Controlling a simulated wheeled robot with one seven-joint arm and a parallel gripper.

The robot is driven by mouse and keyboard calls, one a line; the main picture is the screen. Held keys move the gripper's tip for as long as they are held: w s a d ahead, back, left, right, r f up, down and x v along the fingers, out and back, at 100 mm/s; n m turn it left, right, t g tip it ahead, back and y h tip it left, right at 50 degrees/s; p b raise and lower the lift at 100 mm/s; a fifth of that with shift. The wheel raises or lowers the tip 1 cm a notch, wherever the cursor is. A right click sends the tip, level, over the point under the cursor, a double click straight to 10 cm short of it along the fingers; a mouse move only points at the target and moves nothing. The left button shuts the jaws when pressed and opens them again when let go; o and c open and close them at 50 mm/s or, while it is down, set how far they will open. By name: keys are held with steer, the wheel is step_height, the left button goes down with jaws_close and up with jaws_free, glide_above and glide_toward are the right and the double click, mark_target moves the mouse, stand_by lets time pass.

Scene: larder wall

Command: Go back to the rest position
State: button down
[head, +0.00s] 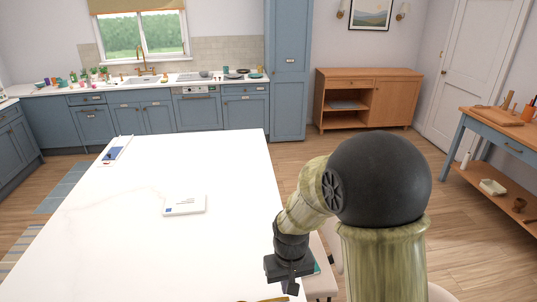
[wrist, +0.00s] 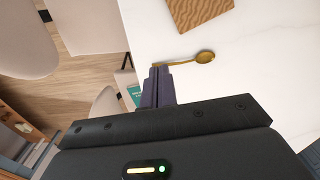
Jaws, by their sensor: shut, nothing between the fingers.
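My gripper (head: 290,287) points down beside the right edge of the white table (head: 120,225) in the head view. In the wrist view, its dark fingers (wrist: 158,70) are together and empty. A gold spoon (wrist: 204,57) lies on the tabletop just beyond the fingertips in the wrist view. I cannot tell the height of the fingers over the table edge.
A white box or book (head: 184,205) lies mid-table. A brown patterned board (wrist: 198,12) lies near the spoon. Pale chairs (wrist: 97,25) stand beside the table; a teal item (wrist: 134,92) shows by one. Floor right of the table is open towards the wooden sideboard (head: 393,100).

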steer(key=s+d+r+m+t, duration=0.1)
steer(key=s+d+r, duration=0.1)
steer(key=d, duration=0.3)
steer(key=s+d+r+m+t, duration=0.1)
steer(key=s+d+r, duration=0.1)
steer(key=s+d, duration=0.3)
steer(key=shift+d+r+m+t, duration=0.3)
steer(key=shift+d+r+m, duration=0.05)
steer(key=shift+r+m, duration=0.05)
steer(key=shift+d, duration=0.1)
